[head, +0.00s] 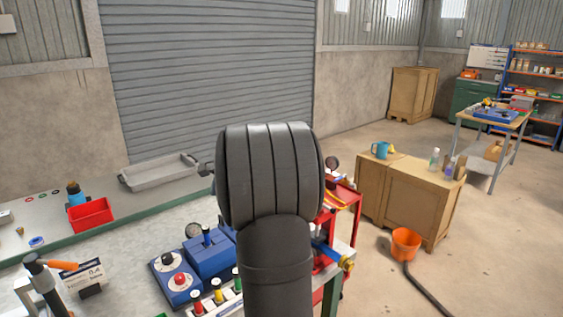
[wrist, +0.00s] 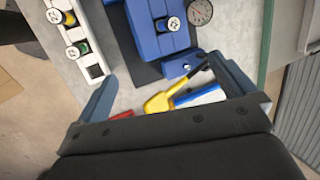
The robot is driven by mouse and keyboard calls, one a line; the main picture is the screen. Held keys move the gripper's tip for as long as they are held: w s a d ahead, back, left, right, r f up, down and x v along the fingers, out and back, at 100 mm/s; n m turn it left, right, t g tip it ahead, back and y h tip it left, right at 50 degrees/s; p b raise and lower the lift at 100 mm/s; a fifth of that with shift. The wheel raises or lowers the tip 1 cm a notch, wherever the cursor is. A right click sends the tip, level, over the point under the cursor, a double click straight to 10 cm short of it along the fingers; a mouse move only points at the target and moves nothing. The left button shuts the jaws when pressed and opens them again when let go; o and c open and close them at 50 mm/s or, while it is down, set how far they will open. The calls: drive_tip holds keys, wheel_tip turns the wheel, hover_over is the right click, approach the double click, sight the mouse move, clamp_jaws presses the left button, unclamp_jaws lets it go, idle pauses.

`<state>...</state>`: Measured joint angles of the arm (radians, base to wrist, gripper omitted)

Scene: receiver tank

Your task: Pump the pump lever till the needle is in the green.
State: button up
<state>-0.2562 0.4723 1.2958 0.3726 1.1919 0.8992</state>
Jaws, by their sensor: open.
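A blue unit (head: 208,252) with a short upright post on top stands on the bench, left of my arm in the head view. A round gauge (head: 193,231) stands beside it. In the wrist view the same blue unit (wrist: 155,40) and the gauge (wrist: 200,12) are at the top; the needle is too small to read. I cannot tell for sure which part is the pump lever. My gripper (wrist: 162,70) is open, with its fingers spread short of the unit. A yellow piece (wrist: 170,97) and a blue bar (wrist: 200,97) show between the fingers. My arm hides the gripper in the head view.
A blue box (head: 172,280) with a red button and a rack (head: 215,300) of coloured-capped pieces sit close to the unit. A red bin (head: 90,215) and a grey tray (head: 160,172) are further left. A red cart (head: 345,205) stands behind my arm, partly hidden.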

drive_tip(key=shift+c, duration=0.4)
drive_tip(key=c, duration=0.4)
drive_tip(key=shift+w+d+r+n, duration=0.25)
drive_tip(key=shift+r+n, duration=0.1)
drive_tip(key=shift+n, duration=0.35)
drive_tip(key=c, duration=0.7)
drive_tip(key=r+n, duration=0.1)
drive_tip(key=n, duration=0.1)
drive_tip(key=w+d+r+n, duration=0.1)
drive_tip(key=n, duration=0.1)
drive_tip(key=shift+w+d+r+h, duration=0.15)
drive_tip(key=shift+w+r+h, duration=0.05)
drive_tip(key=shift+h, duration=0.1)
clamp_jaws()
drive_tip(key=w+d+r+n+t+h, duration=0.1)
drive_tip(key=d+r+n, duration=0.3)
drive_tip(key=n, duration=0.8)
drive_tip(key=shift+w+d+r+h, duration=0.15)
drive_tip(key=shift+w+r+h, duration=0.15)
drive_tip(key=shift+w+r, duration=0.8)
drive_tip(key=shift+s+r, duration=0.15)
drive_tip(key=shift+s, duration=0.1)
